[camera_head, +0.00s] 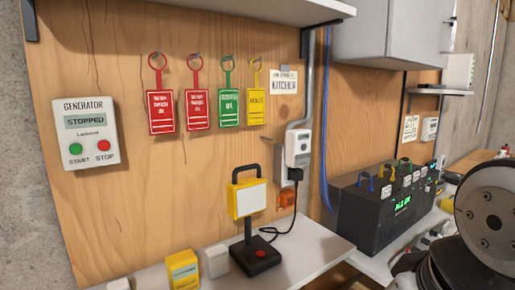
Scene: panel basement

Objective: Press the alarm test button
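I cannot read a label naming an alarm test button. A black box (385,215) with a green display, seemingly reading "ALL OK", stands on the right-hand bench. Coloured hooks or clips and small white labels line its top edge; no button on it can be made out. A generator panel (86,133) on the wooden wall at left reads "STOPPED". It has a green START button (75,149) and a red STOP button (104,145). A dark round part of my arm fills the right edge, near the box. My gripper is not in view.
A yellow lamp (247,200) on a black base with a red knob stands on the white shelf (300,245). Red, green and yellow tags (228,107) hang on the wall. A grey cabinet (385,40) overhangs the box. A black cord runs to a wall plug (295,174).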

